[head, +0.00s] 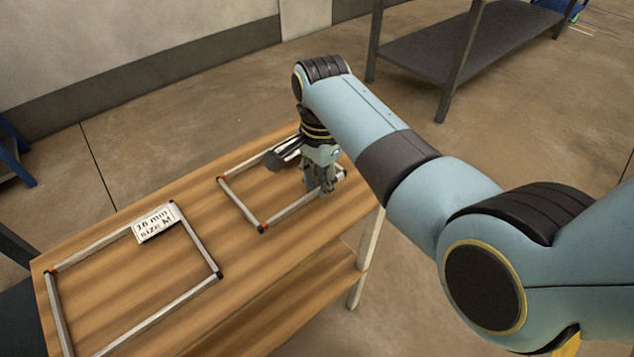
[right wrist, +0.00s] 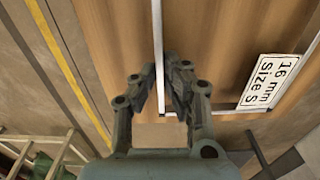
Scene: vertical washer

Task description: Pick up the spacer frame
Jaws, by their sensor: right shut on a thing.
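A small rectangular spacer frame (head: 240,204) of thin grey bars with dark corners lies at the far right end of the wooden table. My right gripper (head: 322,184) points down at its right side and is shut on the bar there. In the right wrist view the fingers (right wrist: 162,100) close around the bar of the spacer frame (right wrist: 158,40). A white label (right wrist: 275,82) on that frame reads "16 mm Size S". My gripper and wrist hide part of the frame in the head view. My left gripper is not in view.
A larger frame (head: 188,233) with a white label reading "16 mm size M" (head: 155,222) lies on the table (head: 225,270) at the left, apart from the small one. A grey shelf rack (head: 455,45) stands behind on the brown floor.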

